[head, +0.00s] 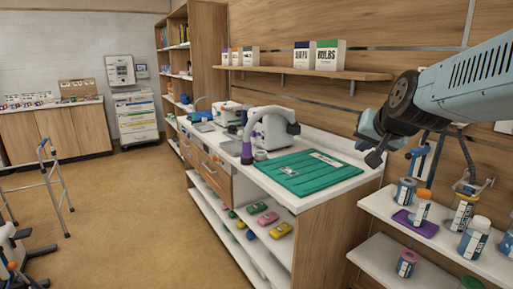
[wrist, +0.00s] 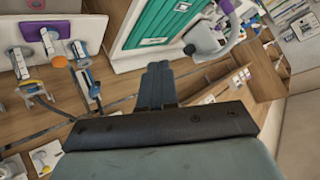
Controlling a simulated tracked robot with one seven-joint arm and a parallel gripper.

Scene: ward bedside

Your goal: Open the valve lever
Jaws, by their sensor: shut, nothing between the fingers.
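I cannot make out the valve lever for certain. My gripper (head: 375,157) is shut and empty, raised in front of the wall between the counter and the right shelves. Its fingers also show pressed together in the wrist view (wrist: 158,84), apart from the fitting.
A white counter (head: 345,182) holds a green tray (head: 307,173) and grey devices. The right shelf (head: 375,205) carries several labelled containers and a purple mat (head: 417,224). A wall shelf (head: 300,72) with boxes is above. The floor (head: 120,200) left of the counter is largely free.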

